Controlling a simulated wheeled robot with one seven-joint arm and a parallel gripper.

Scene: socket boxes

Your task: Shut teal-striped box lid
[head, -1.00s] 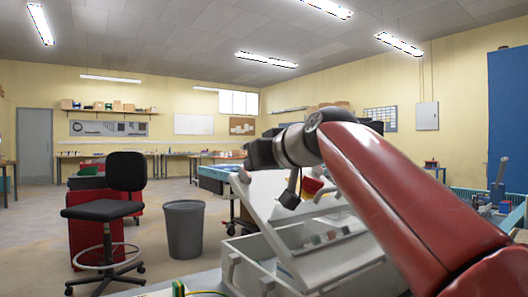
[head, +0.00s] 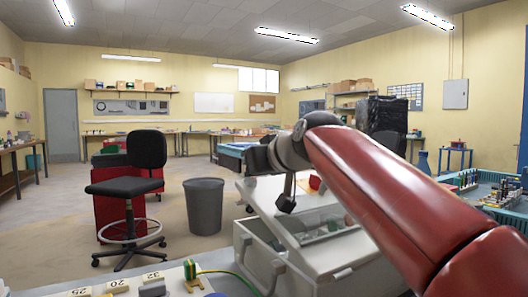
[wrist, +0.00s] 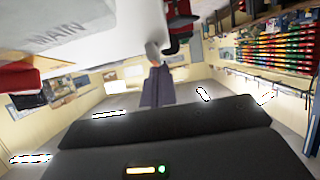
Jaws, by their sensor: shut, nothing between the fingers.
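A pale grey-white box (head: 250,264) stands at the lower middle of the head view. Its lid (head: 262,196) is raised and tilted; I see no teal stripe on it. My gripper (head: 287,203) hangs down, shut and empty, in front of the lid; I cannot tell whether it touches. In the wrist view my gripper (wrist: 156,62) is close to a white panel (wrist: 85,28) with upside-down or slanted dark lettering, likely the lid. My red arm hides the box's right side.
Small numbered blocks (head: 118,284) and a green-yellow wire (head: 225,275) lie on the bench left of the box. A grey bin (head: 204,206) and a black stool (head: 128,190) stand on the floor beyond. A teal-edged tray (head: 497,196) with parts is at the right.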

